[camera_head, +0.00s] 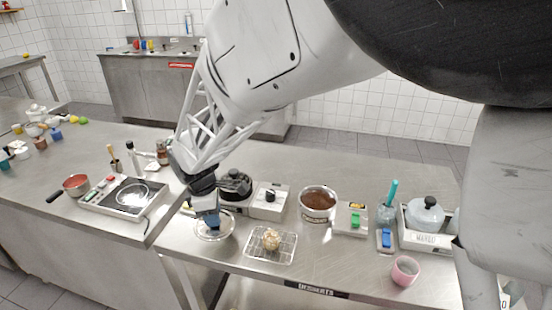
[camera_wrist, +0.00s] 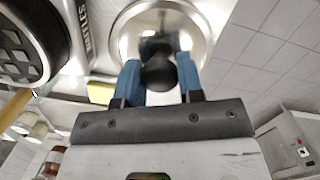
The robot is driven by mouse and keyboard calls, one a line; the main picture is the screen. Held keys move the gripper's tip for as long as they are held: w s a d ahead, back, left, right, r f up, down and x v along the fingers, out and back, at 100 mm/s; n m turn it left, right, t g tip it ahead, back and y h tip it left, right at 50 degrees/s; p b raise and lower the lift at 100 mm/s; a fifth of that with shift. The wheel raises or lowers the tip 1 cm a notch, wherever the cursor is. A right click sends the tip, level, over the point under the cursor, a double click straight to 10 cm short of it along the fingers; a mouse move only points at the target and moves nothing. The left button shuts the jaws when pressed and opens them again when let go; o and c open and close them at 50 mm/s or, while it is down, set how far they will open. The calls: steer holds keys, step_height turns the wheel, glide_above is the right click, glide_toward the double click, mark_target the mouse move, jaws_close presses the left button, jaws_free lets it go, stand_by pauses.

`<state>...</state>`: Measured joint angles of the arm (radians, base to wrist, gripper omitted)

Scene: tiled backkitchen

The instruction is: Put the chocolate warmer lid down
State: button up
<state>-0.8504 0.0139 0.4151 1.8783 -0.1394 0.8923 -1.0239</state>
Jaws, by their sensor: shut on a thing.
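My gripper (camera_head: 209,217) is shut on the black knob of a round, shiny lid (camera_head: 226,231). In the wrist view the blue fingers (camera_wrist: 158,76) stand on either side of the knob, with the lid's metal face (camera_wrist: 124,42) beyond them. In the head view the lid is over the steel counter near its front edge, left of the wire rack. I cannot tell whether it touches the counter. The chocolate warmer (camera_head: 318,202) stands uncovered to the right, with brown chocolate in its pot.
A wire rack (camera_head: 284,251) holding a pale-brown item is close on the lid's right. A black waffle iron (camera_head: 236,184) stands just behind the lid. A hob (camera_head: 128,198) is at left. A pink cup (camera_head: 405,270) stands near the front right edge.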

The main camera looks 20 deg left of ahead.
steer(key=shift+f, duration=2)
steer(key=shift+f, duration=0.1)
steer(key=o, duration=1)
steer(key=shift+c, duration=0.2)
steer(key=shift+s+a+r, duration=0.1)
steer(key=shift+a+r, duration=0.1)
steer(key=shift+r, duration=1.75)
steer(key=shift+s+a+r, duration=0.1)
steer(key=shift+a+r, duration=0.1)
steer(key=shift+r, duration=1.7)
